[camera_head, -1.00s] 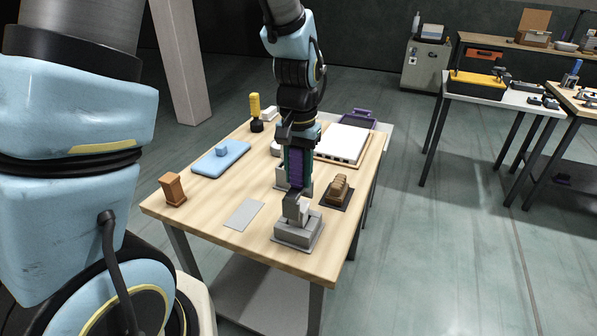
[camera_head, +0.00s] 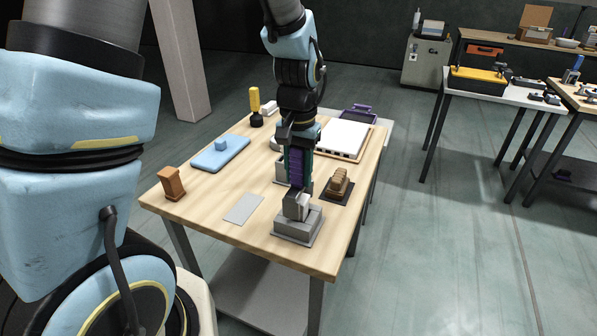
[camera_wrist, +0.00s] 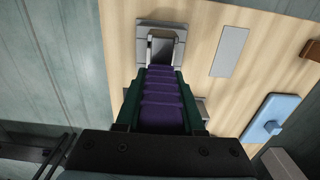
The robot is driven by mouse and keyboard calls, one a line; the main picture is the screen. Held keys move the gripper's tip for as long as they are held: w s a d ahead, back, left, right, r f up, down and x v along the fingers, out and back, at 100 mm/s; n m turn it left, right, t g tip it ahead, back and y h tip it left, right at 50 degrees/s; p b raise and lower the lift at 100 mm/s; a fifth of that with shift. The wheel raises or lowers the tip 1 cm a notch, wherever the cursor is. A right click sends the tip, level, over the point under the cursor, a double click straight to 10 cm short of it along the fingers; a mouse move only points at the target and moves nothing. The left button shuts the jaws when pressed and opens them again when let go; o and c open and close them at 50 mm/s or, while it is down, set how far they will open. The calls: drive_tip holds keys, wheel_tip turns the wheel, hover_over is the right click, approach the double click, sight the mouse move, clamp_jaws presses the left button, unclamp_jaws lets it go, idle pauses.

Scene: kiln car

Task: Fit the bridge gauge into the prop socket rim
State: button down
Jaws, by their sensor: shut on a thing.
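My gripper (camera_head: 297,188) points down over the near right part of the wooden table, its purple ribbed fingers shut on the grey bridge gauge (camera_head: 296,206). The gauge also shows beyond the fingertips in the wrist view (camera_wrist: 162,48). The prop socket (camera_head: 297,230) is a grey block on a flat base directly beneath, also in the wrist view (camera_wrist: 145,30). The gauge's lower end overlaps the socket's top in the head view. I cannot tell whether it touches the rim or sits inside; the contact is hidden.
A brown stepped block on a dark pad (camera_head: 338,186) stands close to the right. A flat grey plate (camera_head: 244,208) lies left. The table's front edge is near the socket.

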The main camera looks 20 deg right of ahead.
drive_tip(key=shift+f+b, duration=0.75)
drive_tip(key=shift+f, duration=0.45)
idle(0.3)
drive_tip(key=shift+c, duration=1)
unclamp_jaws()
drive_tip(key=shift+r, duration=0.2)
drive_tip(key=shift+r+p, duration=1.85)
drive_tip(key=shift+r, duration=0.1)
drive_tip(key=shift+r, duration=0.1)
wheel_tip(320, 180, up, 11)
drive_tip(key=shift+f+b, duration=0.1)
drive_tip(key=shift+b, duration=0.85)
